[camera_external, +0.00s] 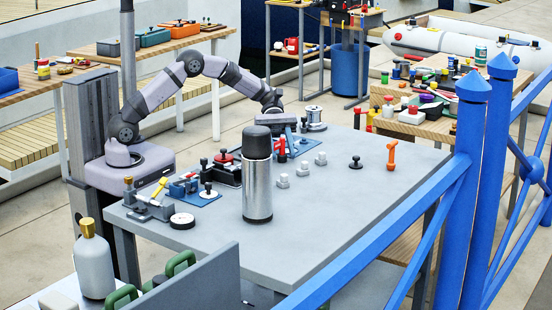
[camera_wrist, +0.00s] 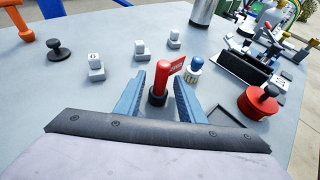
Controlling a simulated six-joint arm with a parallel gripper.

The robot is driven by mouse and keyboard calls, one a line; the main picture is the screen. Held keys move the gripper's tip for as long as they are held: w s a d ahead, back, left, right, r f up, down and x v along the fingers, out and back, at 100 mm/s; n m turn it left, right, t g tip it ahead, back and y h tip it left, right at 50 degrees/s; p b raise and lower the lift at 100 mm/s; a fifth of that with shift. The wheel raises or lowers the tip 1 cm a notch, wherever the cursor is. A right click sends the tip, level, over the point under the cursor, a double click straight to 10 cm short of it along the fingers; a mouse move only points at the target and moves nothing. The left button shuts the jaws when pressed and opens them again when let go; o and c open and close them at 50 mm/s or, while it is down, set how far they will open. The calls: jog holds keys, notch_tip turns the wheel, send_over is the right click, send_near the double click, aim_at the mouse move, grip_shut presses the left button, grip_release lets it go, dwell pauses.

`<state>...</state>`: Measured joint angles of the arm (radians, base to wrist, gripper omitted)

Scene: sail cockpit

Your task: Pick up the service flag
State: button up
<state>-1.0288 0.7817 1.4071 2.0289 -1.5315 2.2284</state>
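The service flag (camera_wrist: 158,84) is a red post with a small red flag and white lettering, upright in a dark round base. In the external view the flag (camera_external: 281,149) is on the grey table, close by my gripper (camera_external: 291,138). In the wrist view my gripper (camera_wrist: 158,79) is open, with one blue finger on each side of the flag's post. Gaps show between the post and both fingers, and nothing is held. The flag's base is partly hidden low between the fingers.
A blue-topped white piece (camera_wrist: 194,69) stands just right of the right finger. A red round piece with a black knob (camera_wrist: 258,103) is farther right. Several small grey blocks (camera_wrist: 97,67) stand beyond. A steel flask (camera_external: 257,180) stands near the table's front; the table's right side is mostly clear.

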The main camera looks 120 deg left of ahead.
jog(key=shift+w+d+f, duration=0.1)
jog(key=shift+w+d, duration=0.05)
jog(key=shift+w, duration=0.05)
jog(key=shift+c, duration=0.4)
grip_shut()
